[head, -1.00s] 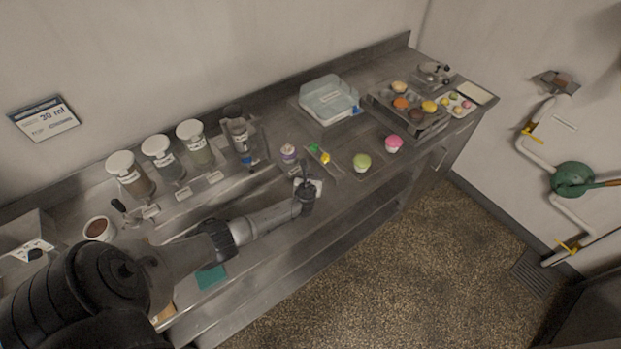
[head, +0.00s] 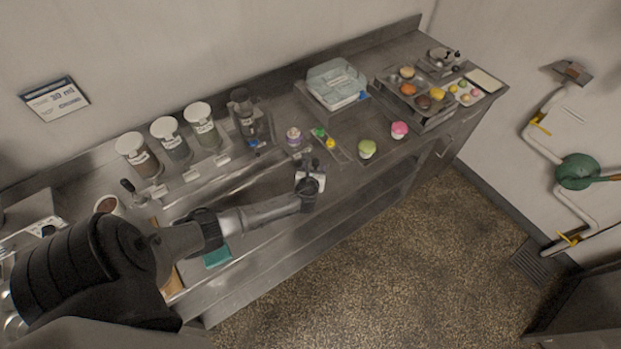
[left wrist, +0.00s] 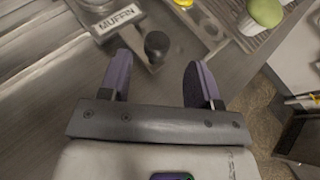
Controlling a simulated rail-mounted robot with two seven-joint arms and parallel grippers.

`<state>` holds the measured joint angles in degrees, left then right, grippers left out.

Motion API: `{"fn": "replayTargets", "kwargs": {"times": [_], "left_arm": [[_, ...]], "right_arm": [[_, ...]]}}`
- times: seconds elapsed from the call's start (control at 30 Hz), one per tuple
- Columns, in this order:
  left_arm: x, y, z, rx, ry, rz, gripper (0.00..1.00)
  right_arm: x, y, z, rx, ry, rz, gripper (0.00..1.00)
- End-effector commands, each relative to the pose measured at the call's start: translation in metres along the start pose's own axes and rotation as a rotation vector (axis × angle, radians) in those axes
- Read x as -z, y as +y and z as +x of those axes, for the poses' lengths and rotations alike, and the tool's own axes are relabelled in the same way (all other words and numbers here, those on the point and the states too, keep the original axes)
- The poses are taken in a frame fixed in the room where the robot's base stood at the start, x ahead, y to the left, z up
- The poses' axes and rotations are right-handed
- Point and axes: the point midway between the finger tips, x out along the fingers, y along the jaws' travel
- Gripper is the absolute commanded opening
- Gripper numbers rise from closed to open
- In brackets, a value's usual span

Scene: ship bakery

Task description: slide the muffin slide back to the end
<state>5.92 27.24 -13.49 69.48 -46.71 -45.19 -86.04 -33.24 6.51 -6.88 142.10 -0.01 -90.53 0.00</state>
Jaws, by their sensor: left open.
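The muffin slide's white label (left wrist: 118,20), reading MUFFIN, is at the top of the left wrist view. A dark round knob (left wrist: 157,45) stands beside the label. My left gripper (left wrist: 159,62) is open, its two purple fingers on either side of the knob in the picture, with visible gaps on both sides; nothing is held. In the head view my left gripper (head: 308,192) is over the front part of the counter, and the pale label (head: 315,178) shows next to it. The gripper partly hides the slide there. My right gripper is not in view.
A green cupcake (head: 367,148) and a pink one (head: 399,130) stand to the right on the steel counter. Lidded jars (head: 170,139) stand at the back left. A clear-lidded box (head: 337,84) and a muffin tray (head: 414,115) are farther right.

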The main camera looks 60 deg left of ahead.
Motion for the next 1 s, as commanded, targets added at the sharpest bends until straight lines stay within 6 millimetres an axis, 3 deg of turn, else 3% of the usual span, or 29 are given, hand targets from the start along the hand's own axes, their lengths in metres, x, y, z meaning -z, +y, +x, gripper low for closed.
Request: {"fn": "replayTargets", "kwargs": {"times": [0.2,0.4,0.6,1.0], "left_arm": [[0.001,0.0,-0.039,0.003,0.002,0.0,0.57],[0.001,0.0,-0.062,0.002,0.001,0.0,0.57],[0.001,0.0,-0.074,0.001,0.001,-0.001,0.57],[0.001,0.0,-0.075,0.0,0.001,0.0,0.57]], "right_arm": [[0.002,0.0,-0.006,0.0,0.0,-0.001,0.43],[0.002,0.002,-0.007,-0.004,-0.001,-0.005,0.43],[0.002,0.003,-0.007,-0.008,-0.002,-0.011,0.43],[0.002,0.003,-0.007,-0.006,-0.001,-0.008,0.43]]}}
